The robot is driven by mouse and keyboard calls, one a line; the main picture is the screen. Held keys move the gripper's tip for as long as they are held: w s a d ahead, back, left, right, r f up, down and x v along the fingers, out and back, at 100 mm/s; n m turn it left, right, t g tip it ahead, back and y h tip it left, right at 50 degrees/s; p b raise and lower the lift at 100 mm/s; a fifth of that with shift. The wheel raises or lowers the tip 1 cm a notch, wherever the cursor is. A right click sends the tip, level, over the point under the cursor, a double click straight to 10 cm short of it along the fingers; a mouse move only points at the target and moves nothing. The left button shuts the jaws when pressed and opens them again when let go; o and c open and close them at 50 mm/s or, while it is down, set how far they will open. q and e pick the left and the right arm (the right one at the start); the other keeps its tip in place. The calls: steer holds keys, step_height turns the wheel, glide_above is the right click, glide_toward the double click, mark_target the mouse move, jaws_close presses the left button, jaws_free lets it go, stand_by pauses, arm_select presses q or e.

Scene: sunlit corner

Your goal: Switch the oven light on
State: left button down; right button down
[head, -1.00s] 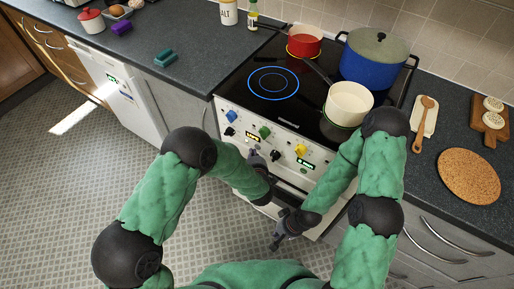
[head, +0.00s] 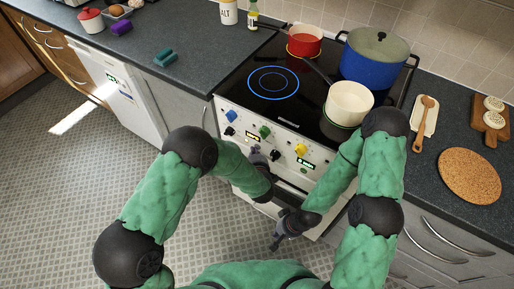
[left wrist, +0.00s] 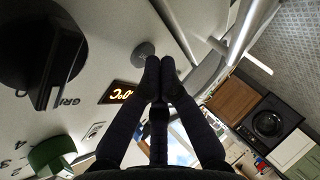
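The oven's white control panel (head: 240,123) faces me below the hob. It carries a blue knob (head: 231,116), a green knob (head: 264,131), a yellow knob (head: 300,149) and black knobs. My left gripper (head: 256,150) is at the panel, below the green knob. In the left wrist view its fingertips (left wrist: 160,64) are together with nothing between them. A round grey button (left wrist: 144,52) lies just beyond the tips; I cannot tell whether they touch. An orange display (left wrist: 122,92) and a small white switch-like plate (left wrist: 95,131) are near. My right gripper (head: 279,241) hangs low before the oven; its fingers are unclear.
A red pan (head: 304,41), a cream pan (head: 349,103) and a blue pot (head: 370,62) stand on the black hob. The oven door handle (left wrist: 247,32) runs beside the panel. The tiled floor (head: 80,185) at left is clear.

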arm_select(q)
steer(key=shift+w+d, duration=0.1)
stand_by(0.5)
steer(key=shift+s+a, duration=0.3)
steer(key=shift+s, duration=0.2)
steer(key=s+a, duration=0.1)
steer(key=s, duration=0.1)
steer(key=s+a, duration=0.2)
steer(key=shift+s+a+p, duration=0.3)
steer(key=shift+s+p, duration=0.05)
steer(key=shift+s, duration=0.05)
stand_by(0.4)
